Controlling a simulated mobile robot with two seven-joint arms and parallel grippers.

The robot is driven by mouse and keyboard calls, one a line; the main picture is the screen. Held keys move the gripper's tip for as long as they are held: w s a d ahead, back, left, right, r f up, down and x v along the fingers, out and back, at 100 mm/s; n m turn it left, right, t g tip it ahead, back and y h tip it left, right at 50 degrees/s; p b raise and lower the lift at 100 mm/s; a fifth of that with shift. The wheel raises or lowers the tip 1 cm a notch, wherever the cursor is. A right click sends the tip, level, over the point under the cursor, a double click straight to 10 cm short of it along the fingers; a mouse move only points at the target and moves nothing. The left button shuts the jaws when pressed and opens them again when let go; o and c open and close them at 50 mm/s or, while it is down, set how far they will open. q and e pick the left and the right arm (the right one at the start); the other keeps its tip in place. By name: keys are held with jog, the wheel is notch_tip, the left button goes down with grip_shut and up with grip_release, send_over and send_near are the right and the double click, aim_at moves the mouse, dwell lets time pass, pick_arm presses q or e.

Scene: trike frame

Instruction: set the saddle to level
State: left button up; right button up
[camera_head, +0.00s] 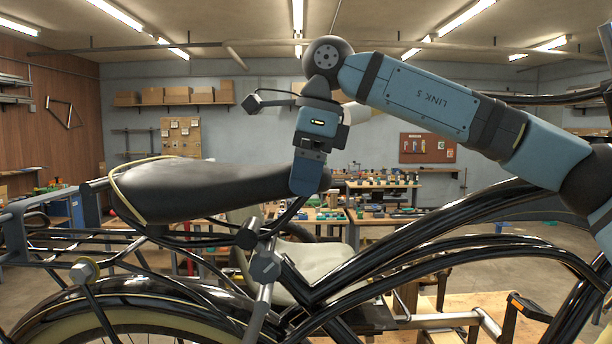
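The black saddle (205,187), with cream piping at its rear edge, sits left of centre in the head view. Its broad rear is on the left and its nose on the right. Its top line runs nearly flat in the picture, slightly lower toward the nose. A seat post clamp (248,235) shows below it. My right gripper (307,180) points down at the nose, with a blue finger in front of the nose's near side. The other finger is hidden, so its grip is unclear. I cannot make out my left gripper.
Black curved frame tubes (400,262) fill the lower right. A rear wheel (130,312) is at the lower left. Grey-blue bars (45,208) stand close to the saddle's rear. Benches with tools (385,195) are in the background.

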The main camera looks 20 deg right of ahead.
jog(key=b+v, duration=0.2)
jog(key=v, duration=1.1)
jog(key=shift+r, duration=0.4)
